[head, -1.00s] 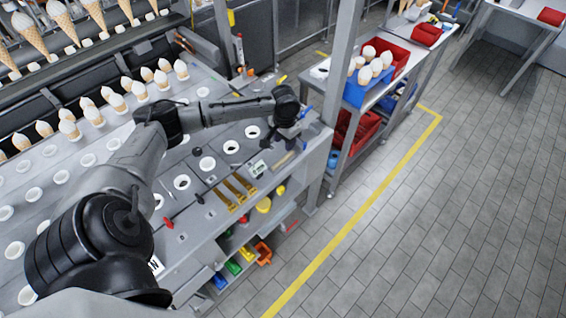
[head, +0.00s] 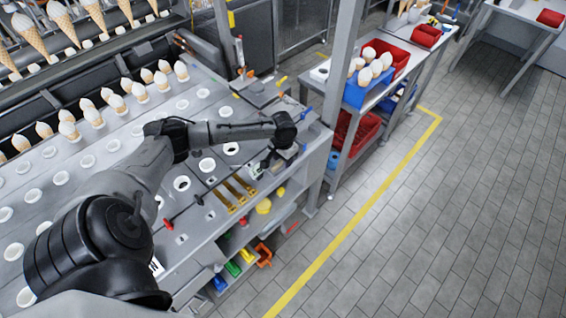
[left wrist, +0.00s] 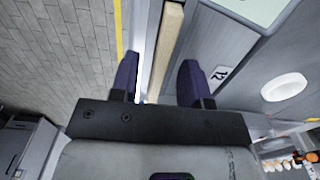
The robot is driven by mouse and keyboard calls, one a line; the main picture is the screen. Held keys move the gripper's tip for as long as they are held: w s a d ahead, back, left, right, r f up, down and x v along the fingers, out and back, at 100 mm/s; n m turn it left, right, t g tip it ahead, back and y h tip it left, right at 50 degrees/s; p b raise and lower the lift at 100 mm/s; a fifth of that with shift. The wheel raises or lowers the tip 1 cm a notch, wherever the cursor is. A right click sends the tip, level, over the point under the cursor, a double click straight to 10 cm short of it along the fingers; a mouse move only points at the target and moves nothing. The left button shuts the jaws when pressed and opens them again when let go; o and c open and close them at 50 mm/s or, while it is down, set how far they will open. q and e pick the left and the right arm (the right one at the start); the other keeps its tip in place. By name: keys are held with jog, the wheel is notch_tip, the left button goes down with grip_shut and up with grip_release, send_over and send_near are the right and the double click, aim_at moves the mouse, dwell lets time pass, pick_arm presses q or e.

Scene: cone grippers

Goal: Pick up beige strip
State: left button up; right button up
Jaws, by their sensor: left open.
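The beige strip (left wrist: 167,48) is a long, narrow bar seen in the left wrist view. It lies along the edge of the grey worktop, running up between my fingers. My left gripper (left wrist: 158,80) is open, with one dark finger on each side of the strip's line. I cannot tell how far above the strip the fingertips are. In the head view my left gripper (head: 268,163) is over the worktop's right edge, and my arm and gripper hide the strip there. My right gripper is in no view.
White ring holders (head: 182,183) dot the worktop. A metal post (head: 338,70) stands to the right. Beyond it are a blue bin (head: 366,90) with cones and red bins (head: 356,130). The tiled floor (head: 440,220) is clear.

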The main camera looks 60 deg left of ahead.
pick_arm(q)
grip_shut()
dwell(0.4)
